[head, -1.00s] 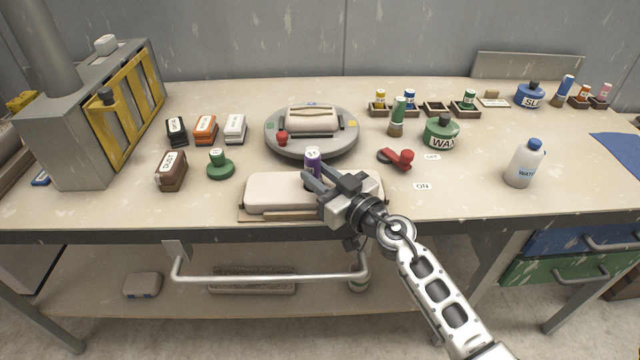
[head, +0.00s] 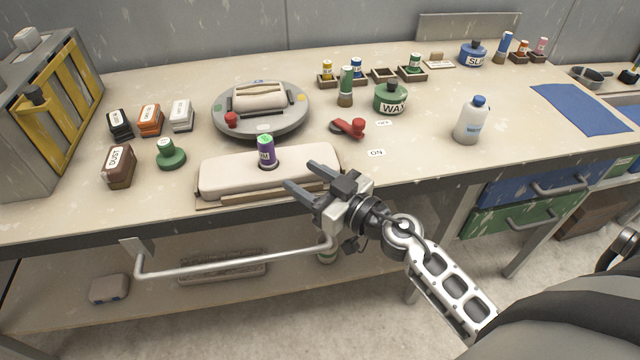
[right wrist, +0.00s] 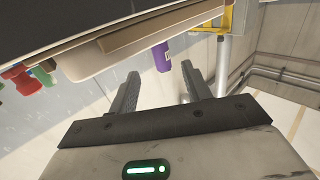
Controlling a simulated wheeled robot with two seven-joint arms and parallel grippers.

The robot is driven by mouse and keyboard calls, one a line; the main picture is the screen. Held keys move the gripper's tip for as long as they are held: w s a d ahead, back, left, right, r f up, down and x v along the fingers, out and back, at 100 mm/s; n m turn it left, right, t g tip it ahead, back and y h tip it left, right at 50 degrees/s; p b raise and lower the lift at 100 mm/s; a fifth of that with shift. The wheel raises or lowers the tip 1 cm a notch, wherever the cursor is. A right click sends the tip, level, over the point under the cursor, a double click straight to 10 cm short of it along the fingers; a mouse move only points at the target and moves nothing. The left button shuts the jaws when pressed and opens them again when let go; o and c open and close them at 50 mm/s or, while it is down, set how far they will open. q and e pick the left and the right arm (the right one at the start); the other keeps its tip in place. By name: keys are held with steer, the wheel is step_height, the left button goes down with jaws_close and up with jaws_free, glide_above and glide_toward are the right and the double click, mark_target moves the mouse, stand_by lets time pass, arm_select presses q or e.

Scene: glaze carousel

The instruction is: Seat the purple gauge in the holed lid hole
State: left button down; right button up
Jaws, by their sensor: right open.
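The purple gauge (head: 266,152) stands upright in the top of the pale holed lid (head: 222,176) near the table's front edge. Its green-and-white top shows, and a dark ring is at its foot; the lower end is hidden. It also shows in the right wrist view (right wrist: 161,56), beyond the finger tips. My right gripper (head: 299,175) is open and empty, just right of the gauge and apart from it, over the lid's right front part. My left gripper is in neither view.
Behind the lid is a round grey turntable (head: 262,132) with a pale block on it. A green stamp (head: 170,155) and a brown dust block (head: 119,166) stand to the left. A red clamp-like piece (head: 349,127) lies to the right. The front right tabletop is mostly clear.

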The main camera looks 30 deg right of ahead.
steer(key=s+a+f+m+g+h, duration=0.1)
steer(key=s+a+f+g+h, duration=0.1)
steer(key=s+f, duration=0.6)
steer(key=s+a+f+g+h, duration=0.2)
steer(key=s+a+f+g, duration=0.1)
steer(key=s+f, duration=0.5)
steer(key=shift+s+f+m+g, duration=0.2)
steer(key=shift+s+m+g, duration=0.2)
steer(key=shift+g, duration=0.3)
